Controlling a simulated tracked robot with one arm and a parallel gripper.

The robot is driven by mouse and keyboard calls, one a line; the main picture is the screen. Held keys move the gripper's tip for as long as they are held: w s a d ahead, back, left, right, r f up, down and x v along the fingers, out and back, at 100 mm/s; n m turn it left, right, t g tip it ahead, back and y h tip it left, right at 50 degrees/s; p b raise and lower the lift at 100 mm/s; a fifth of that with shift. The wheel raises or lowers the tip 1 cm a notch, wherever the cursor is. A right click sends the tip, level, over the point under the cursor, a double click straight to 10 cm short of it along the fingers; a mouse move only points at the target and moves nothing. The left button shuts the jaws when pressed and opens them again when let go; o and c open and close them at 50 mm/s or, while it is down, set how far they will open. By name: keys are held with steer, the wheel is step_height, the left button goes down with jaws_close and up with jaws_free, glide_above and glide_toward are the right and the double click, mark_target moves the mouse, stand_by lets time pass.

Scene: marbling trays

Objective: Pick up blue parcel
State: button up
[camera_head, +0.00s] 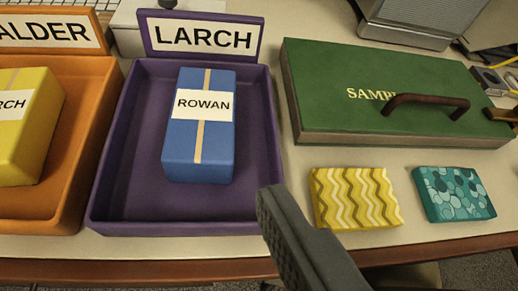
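The blue parcel (216,140) stands in the purple tray (103,200). It has a tan band and a white label reading ROWAN. The tray's sign reads LARCH. One dark grey finger of my gripper (300,240) shows at the bottom centre, in front of the tray's lower right corner in the picture. It appears apart from the parcel, below and right of it. The other finger cannot be made out, so I cannot tell whether the gripper is open or shut. Nothing is seen held.
An orange tray (88,120) marked ALDER holds a yellow parcel (30,125) at left. A green box (340,80) with a brown handle lies at right. A yellow patterned block (355,198) and a teal patterned block (453,193) lie near the table's front edge.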

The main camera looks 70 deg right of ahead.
steer(key=w+d+f+m+g+h+p, duration=0.1)
steer(key=w+d+f+m+h+p, duration=0.2)
steer(key=f, duration=0.4)
steer(key=b, duration=0.1)
glide_toward(202, 107)
steer(key=shift+w+d+f, duration=1.15)
steer(key=shift+d+r+b+x, duration=0.15)
steer(key=shift+r+x, duration=0.05)
steer(key=shift+x, duration=1.15)
steer(key=shift+d+r+b+x, duration=0.1)
steer(key=shift+r+b+x, duration=0.05)
steer(key=shift+x, duration=1.2)
steer(key=shift+s, duration=0.1)
steer(key=c, duration=1.3)
